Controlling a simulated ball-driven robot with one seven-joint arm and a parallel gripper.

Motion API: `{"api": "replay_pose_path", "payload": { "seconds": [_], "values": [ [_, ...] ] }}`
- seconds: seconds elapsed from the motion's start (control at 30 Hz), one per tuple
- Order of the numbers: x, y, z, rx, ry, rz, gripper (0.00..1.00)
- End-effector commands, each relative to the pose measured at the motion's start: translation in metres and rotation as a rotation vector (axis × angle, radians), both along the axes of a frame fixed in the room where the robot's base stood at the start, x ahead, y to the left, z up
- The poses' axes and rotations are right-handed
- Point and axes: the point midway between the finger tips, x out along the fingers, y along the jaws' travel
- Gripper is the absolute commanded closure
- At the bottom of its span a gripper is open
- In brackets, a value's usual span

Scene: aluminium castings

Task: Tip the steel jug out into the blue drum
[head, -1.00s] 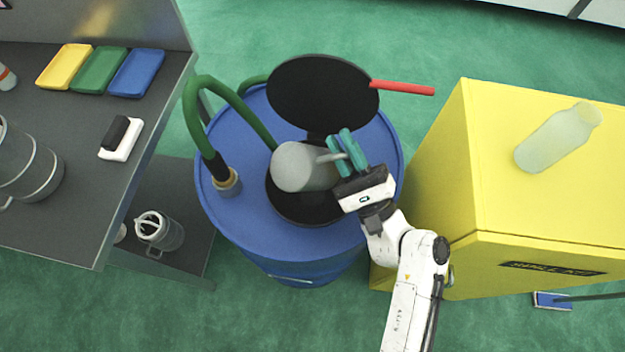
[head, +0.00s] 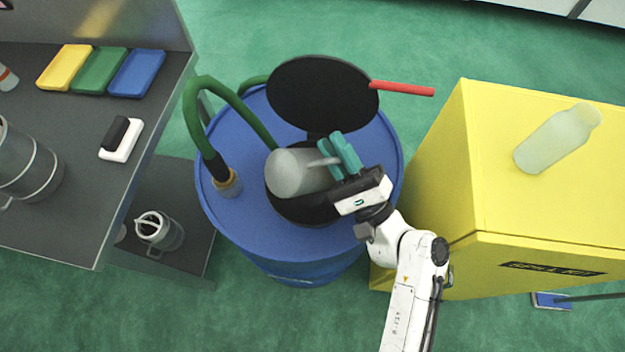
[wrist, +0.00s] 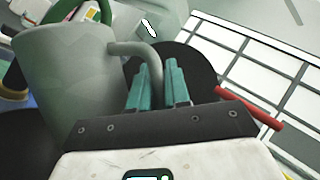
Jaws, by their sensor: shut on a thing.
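The steel jug (head: 293,173) is a plain grey cylinder, tilted well over on its side above the dark opening of the blue drum (head: 240,226). My gripper (head: 340,156) has teal fingers and is shut on the jug's handle, at the jug's right side. In the wrist view the jug (wrist: 66,80) fills the left, and its handle runs to the teal fingers (wrist: 155,88). The drum's black round lid (head: 322,92) stands open behind the opening, with a red handle (head: 402,88). The jug's mouth and any contents are hidden from view.
A green hose (head: 233,100) enters the drum top at left. A yellow cabinet (head: 520,205) with a translucent bottle (head: 553,140) stands close at right. A grey bench (head: 70,215) with trays is at left; another jug (head: 160,232) sits on its lower shelf.

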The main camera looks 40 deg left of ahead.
Motion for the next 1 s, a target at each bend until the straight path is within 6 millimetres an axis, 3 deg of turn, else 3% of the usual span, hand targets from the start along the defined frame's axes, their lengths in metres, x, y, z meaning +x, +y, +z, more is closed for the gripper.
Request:
{"api": "replay_pose_path", "payload": {
  "seconds": [0.03,0.1,0.47,0.73,1.0],
  "values": [
    [-0.017,0.005,0.007,-0.027,-0.116,0.004,1.0],
    [-0.031,0.008,0.009,-0.055,-0.225,0.0,1.0],
    [-0.046,0.012,0.009,-0.09,-0.355,-0.004,1.0],
    [-0.078,0.021,0.004,-0.157,-0.604,-0.004,1.0],
    [-0.109,0.029,0.022,-0.227,-0.869,-0.005,1.0]
  ]
}}
